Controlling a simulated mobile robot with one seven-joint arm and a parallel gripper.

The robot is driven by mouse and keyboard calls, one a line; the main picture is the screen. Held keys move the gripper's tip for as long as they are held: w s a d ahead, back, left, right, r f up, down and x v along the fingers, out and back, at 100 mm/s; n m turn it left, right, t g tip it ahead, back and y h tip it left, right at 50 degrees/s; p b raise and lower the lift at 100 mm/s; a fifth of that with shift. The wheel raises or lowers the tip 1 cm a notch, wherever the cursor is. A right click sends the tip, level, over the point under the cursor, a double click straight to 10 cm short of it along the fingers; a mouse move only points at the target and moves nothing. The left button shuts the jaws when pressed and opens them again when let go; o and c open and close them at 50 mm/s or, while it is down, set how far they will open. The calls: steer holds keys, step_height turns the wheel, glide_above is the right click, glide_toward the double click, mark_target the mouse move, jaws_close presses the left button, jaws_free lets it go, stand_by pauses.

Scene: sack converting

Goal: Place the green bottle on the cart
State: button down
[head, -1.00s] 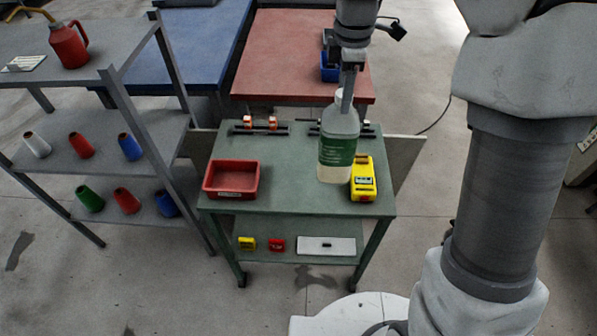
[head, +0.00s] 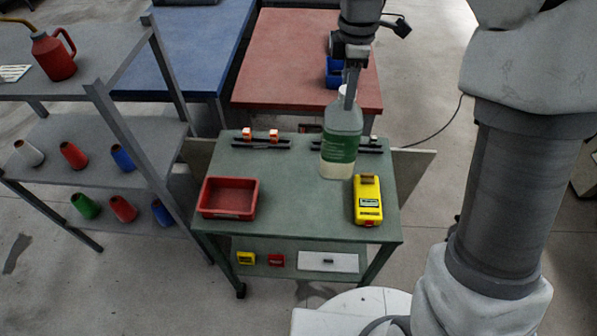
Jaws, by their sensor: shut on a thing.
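The green bottle (head: 341,143), a pale see-through jug with a green label, hangs upright in my gripper (head: 350,92). My gripper is shut on the bottle near its neck. The bottle appears over the back right part of the green cart (head: 285,205). Whether its base touches the cart top cannot be told for sure. The bottle hides part of a dark rack at the cart's back edge.
On the cart top are a red bin (head: 229,198) at left and a yellow device (head: 367,200) at right. The cart's middle is clear. A shelf (head: 75,140) with several cones stands left.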

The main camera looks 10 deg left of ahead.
steer(key=s+a+f+p, duration=0.1)
steer(key=s+a+f, duration=0.4)
steer(key=a+f, duration=0.4)
steer(key=shift+a+f+p, duration=0.35)
steer(key=shift+a+f, duration=0.05)
steer(key=shift+f, duration=0.35)
steer(key=c, duration=0.8)
jaws_free()
steer(key=shift+s+f, duration=0.1)
steer(key=shift+f, duration=0.1)
steer(key=shift+c, duration=0.2)
steer(key=o, duration=0.5)
steer(key=shift+c, duration=0.2)
step_height(320, 180, up, 12)
steer(key=shift+r, duration=0.2)
